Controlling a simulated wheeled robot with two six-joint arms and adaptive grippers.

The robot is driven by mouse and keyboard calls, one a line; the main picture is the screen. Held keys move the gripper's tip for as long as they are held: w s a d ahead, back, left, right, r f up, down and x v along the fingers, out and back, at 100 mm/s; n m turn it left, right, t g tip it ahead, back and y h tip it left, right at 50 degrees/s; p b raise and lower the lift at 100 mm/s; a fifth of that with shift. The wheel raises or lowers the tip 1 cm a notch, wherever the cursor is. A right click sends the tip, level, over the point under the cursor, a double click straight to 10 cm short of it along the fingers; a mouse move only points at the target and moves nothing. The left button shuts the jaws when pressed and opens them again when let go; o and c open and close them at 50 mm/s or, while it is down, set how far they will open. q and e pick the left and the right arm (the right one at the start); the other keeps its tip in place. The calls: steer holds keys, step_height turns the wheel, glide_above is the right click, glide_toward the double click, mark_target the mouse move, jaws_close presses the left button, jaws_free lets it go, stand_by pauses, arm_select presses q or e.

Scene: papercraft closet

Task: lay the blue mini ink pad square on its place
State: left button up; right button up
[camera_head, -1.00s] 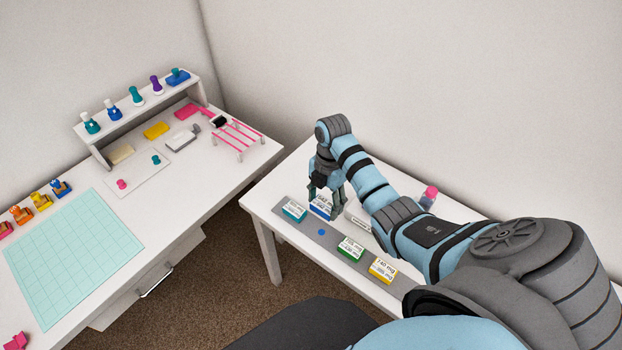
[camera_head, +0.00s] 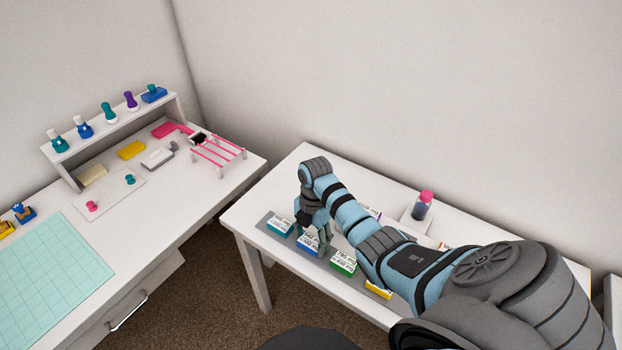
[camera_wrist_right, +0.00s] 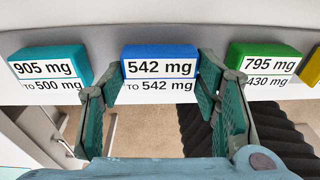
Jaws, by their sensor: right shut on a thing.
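The blue mini ink pad (camera_head: 308,246) has a white label face and sits in the row on the grey strip (camera_head: 266,224), between the teal and green pads. In the wrist view the blue pad (camera_wrist_right: 160,52) reads "542 mg" and looks roughly square with its neighbours. My right gripper (camera_head: 312,236) comes down over it from above. In the wrist view the right gripper's fingers (camera_wrist_right: 158,90) stand one on each side of the pad, shut on it. Whether its underside rests fully on the strip cannot be told. The blue dot is hidden. My left gripper is not in view.
The teal pad (camera_head: 280,225), green pad (camera_head: 343,262) and yellow pad (camera_head: 379,289) share the strip, close beside the gripper. A pink-capped bottle (camera_head: 422,206) stands farther back on the white table (camera_head: 310,160). The left desk holds a cutting mat (camera_head: 50,240) and a stamp shelf.

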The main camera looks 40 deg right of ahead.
mark_target(313, 236)
steer(key=shift+f, duration=0.15)
steer(key=o, duration=1.4)
steer(key=shift+w, duration=0.1)
steer(key=shift+c, duration=0.2)
step_height(313, 236, up, 12)
steer(key=d+p, duration=0.1)
steer(key=p, duration=0.2)
steer(key=shift+w+d+r, duration=0.15)
steer(key=shift+w+r, duration=0.05)
steer(key=shift+w, duration=0.15)
